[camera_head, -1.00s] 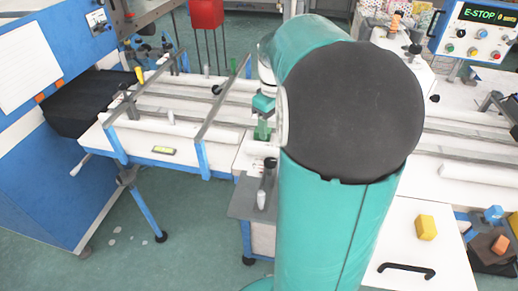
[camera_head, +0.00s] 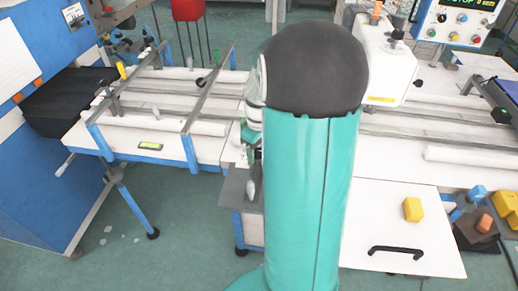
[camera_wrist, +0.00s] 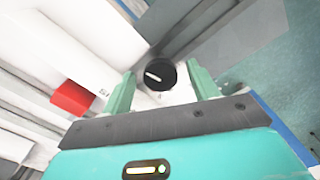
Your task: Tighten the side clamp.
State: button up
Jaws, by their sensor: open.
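A round black knob (camera_wrist: 160,74) with a white mark, likely the side clamp's, shows in the wrist view against a white surface. My gripper (camera_wrist: 161,68) is open, its two green fingers on either side of the knob in the picture. I cannot tell whether the fingers reach down around it or hover above it; no contact shows. In the head view my arm covers most of the gripper, and only green parts (camera_head: 250,136) show at its left edge. I cannot pick out the knob there.
A red block (camera_wrist: 72,98) lies left of the fingers in the wrist view. In the head view, blue-framed rails (camera_head: 212,95) stand left of my arm, and a white machine housing (camera_head: 385,65) stands right. A yellow block (camera_head: 413,209) sits on a white panel.

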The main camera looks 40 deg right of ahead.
jog(key=c, duration=1)
jog(key=shift+m, duration=0.4)
jog(key=m, duration=0.4)
jog(key=shift+a, duration=0.1)
jog(key=m, duration=0.5)
jog(key=shift+m, duration=0.4)
jog(key=m, duration=0.4)
jog(key=shift+a+m, duration=0.1)
jog(key=shift+m, duration=0.2)
jog(key=m, duration=0.5)
jog(key=shift+w, duration=0.1)
